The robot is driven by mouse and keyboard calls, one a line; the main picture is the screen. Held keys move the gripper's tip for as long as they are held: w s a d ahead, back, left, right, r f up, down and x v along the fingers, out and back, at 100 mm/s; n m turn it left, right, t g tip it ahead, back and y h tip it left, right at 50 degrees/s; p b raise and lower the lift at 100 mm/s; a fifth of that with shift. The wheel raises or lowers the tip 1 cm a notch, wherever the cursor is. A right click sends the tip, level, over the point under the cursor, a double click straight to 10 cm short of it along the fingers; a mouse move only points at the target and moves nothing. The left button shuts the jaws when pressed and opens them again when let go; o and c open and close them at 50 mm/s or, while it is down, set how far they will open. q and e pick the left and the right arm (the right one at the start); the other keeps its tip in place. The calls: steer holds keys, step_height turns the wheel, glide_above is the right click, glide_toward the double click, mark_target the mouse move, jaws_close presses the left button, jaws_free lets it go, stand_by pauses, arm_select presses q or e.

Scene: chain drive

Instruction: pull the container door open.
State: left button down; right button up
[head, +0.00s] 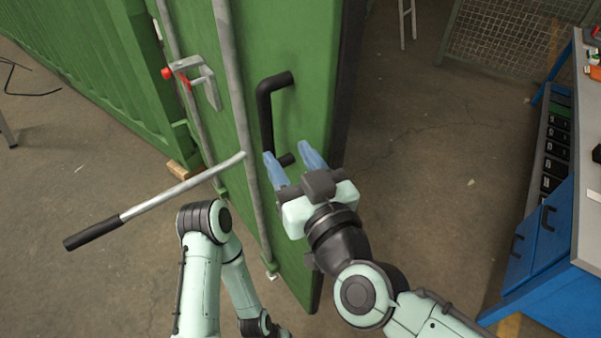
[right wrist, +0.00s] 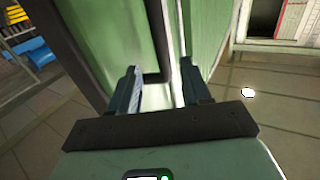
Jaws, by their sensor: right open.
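The green container door (head: 300,95) stands in the middle of the head view, with grey vertical rods on its face. A black bent handle (head: 264,112) is fixed to it. My right gripper (head: 291,158) is open, its two blue fingers at the handle's lower end. In the right wrist view, the handle (right wrist: 158,45) shows between the spread fingers (right wrist: 158,88); I cannot tell whether they touch it. My left arm shows at the lower left, but its gripper is out of view.
A metal lever with a black grip (head: 93,235) sticks out left of the door. A red-tipped latch bracket (head: 196,76) sits on the door. The container wall (head: 85,45) runs off upper left. A blue workbench (head: 548,235) stands right, with bare floor (head: 420,180) between.

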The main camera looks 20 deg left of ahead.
steer(key=shift+v, duration=1.55)
